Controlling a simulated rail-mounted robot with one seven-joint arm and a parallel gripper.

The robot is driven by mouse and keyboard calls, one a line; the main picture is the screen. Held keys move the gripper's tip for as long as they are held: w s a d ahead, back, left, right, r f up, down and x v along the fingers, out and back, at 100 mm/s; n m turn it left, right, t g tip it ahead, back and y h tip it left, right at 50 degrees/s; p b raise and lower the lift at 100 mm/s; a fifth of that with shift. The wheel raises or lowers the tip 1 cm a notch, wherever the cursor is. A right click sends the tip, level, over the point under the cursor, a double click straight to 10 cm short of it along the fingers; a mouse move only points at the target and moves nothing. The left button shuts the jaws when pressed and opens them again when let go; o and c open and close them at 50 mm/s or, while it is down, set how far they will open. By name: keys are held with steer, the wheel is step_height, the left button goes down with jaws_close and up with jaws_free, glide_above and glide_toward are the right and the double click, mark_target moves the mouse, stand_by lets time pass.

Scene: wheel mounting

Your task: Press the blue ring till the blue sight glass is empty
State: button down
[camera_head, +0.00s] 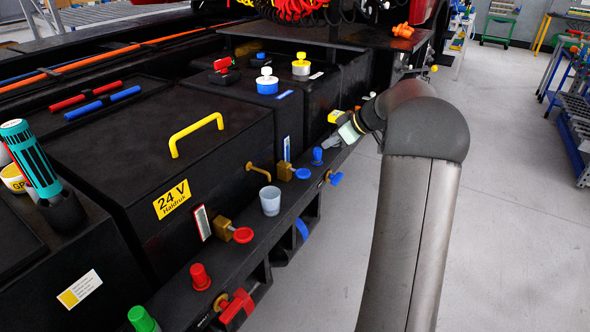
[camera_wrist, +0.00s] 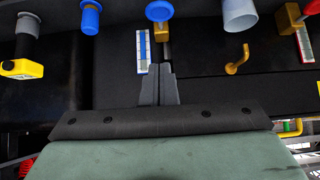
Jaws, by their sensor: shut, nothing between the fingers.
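The blue ring, seen as a round blue disc (camera_head: 302,174) on a brass fitting, sits on the ledge; it also shows at the top edge of the wrist view (camera_wrist: 160,10). The blue sight glass (camera_head: 287,148) is a narrow upright gauge on the dark box face behind it. In the wrist view the sight glass (camera_wrist: 142,52) shows blue along most of its length. My gripper (camera_head: 330,142) is shut and empty, to the right of the ring and apart from it in the head view. Its closed fingers show in the wrist view (camera_wrist: 158,86), near the sight glass in the picture.
A blue knob (camera_head: 317,156) stands on the ledge between ring and gripper. A translucent cup (camera_head: 270,201) and a red disc (camera_head: 243,235) on brass lie further left. A brass hook (camera_head: 259,172) projects from the box. A blue-handled valve (camera_head: 335,178) hangs on the ledge front.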

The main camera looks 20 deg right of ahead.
steer(key=shift+s, duration=0.1)
glide_above(300, 171)
steer(key=s+d, duration=0.2)
steer(key=f, duration=0.6)
steer(key=shift+s+f, duration=0.2)
steer(key=shift+f, duration=0.1)
step_height(300, 171, down, 3)
steer(key=shift+w+a+r, duration=0.1)
steer(key=shift+r, duration=0.1)
steer(key=shift+f, duration=0.9)
